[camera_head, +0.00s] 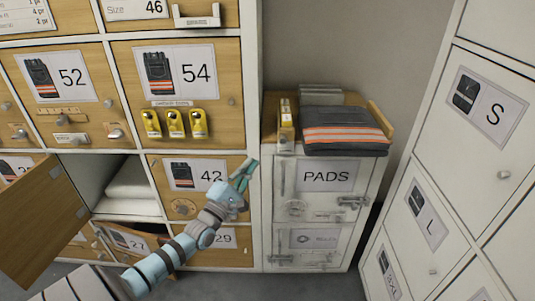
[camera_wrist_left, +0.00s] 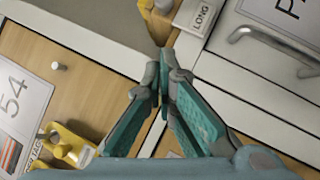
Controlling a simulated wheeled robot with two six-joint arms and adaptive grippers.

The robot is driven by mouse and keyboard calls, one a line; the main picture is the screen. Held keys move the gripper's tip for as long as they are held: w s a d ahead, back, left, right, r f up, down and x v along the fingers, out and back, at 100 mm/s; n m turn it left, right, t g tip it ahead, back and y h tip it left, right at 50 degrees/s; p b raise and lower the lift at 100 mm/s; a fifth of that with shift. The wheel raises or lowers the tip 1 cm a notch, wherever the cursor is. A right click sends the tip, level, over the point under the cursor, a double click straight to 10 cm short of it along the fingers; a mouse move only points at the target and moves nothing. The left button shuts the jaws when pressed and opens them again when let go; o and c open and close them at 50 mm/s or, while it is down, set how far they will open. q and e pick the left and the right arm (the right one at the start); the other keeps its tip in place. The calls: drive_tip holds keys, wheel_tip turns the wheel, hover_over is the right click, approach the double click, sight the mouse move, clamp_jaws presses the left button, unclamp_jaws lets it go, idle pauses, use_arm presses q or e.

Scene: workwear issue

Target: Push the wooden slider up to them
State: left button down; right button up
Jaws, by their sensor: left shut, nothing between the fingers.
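A tan wooden bar (camera_head: 380,117) stands at the right side of the dark folded workwear (camera_head: 345,142) with orange stripes on top of the PADS cabinet (camera_head: 375,172). A narrow wooden piece with yellow (camera_head: 286,112) stands at the left of the folded stack. I cannot tell which of the two wooden pieces is the slider. My left gripper (camera_head: 246,168) is shut and empty, in front of the locker edge, left of and below the cabinet top. Its teal fingers meet at the tips in the left wrist view (camera_wrist_left: 164,65). My right gripper is not in view.
Wooden lockers numbered 52 and 54 (camera_head: 225,55) fill the left. Yellow tags (camera_head: 175,124) hang on the 54 door. An open wooden door (camera_head: 45,215) sticks out at the lower left. White lockers (camera_head: 480,150) stand at the right. The PADS door has a metal latch (camera_head: 352,202).

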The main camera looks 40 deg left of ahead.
sight(285, 130)
use_arm(q)
drive_tip(key=w+r, duration=0.1)
drive_tip(key=w, duration=0.1)
drive_tip(key=w+d+r, duration=0.1)
drive_tip(key=w, duration=0.1)
drive_tip(key=w+d+r, duration=0.1)
drive_tip(key=w, duration=0.1)
drive_tip(key=shift+w+b, duration=0.3)
drive_tip(key=shift+b, duration=0.05)
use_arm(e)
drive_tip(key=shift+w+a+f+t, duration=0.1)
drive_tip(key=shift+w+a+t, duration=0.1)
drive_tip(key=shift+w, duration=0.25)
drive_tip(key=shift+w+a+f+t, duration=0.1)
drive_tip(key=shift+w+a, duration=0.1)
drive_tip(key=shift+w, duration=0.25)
